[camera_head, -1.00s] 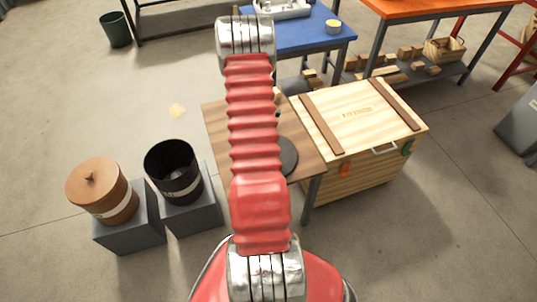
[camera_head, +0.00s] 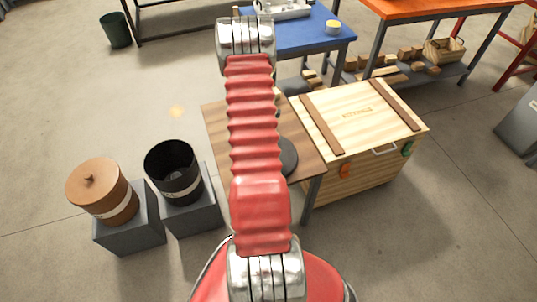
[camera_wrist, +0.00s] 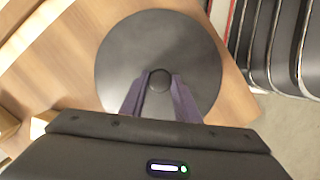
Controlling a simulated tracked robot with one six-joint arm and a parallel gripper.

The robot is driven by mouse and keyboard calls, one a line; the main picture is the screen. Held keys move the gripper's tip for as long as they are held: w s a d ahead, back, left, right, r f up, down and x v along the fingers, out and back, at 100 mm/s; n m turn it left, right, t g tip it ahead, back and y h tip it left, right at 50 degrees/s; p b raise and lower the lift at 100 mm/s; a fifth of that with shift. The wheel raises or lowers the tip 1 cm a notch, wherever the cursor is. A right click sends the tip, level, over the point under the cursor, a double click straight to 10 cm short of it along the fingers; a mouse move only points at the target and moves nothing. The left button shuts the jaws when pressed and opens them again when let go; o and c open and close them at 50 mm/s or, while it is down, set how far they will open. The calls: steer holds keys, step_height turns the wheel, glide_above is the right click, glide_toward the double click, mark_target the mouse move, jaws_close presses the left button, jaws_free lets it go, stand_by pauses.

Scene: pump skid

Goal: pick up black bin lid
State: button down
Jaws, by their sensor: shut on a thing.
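The black bin lid (camera_wrist: 160,45) is a round dark disc with a small knob (camera_wrist: 159,80) at its middle. In the wrist view it appears over the brown wooden table. My gripper (camera_wrist: 160,88) is shut on the knob, with a finger on each side of it. In the head view only the right edge of the lid (camera_head: 288,157) shows beside my red arm, which hides the rest and my gripper. I cannot tell whether the lid touches the table top. The black bin (camera_head: 173,173) stands open, without a lid, on a grey block at the left.
A brown bin with its lid on (camera_head: 101,191) stands on another grey block beside the black bin. A wooden crate (camera_head: 358,115) stands against the right side of the small wooden table (camera_head: 217,125). A blue table (camera_head: 312,40) is behind.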

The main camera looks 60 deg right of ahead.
step_height(320, 180, up, 10)
stand_by(0.7)
stand_by(0.5)
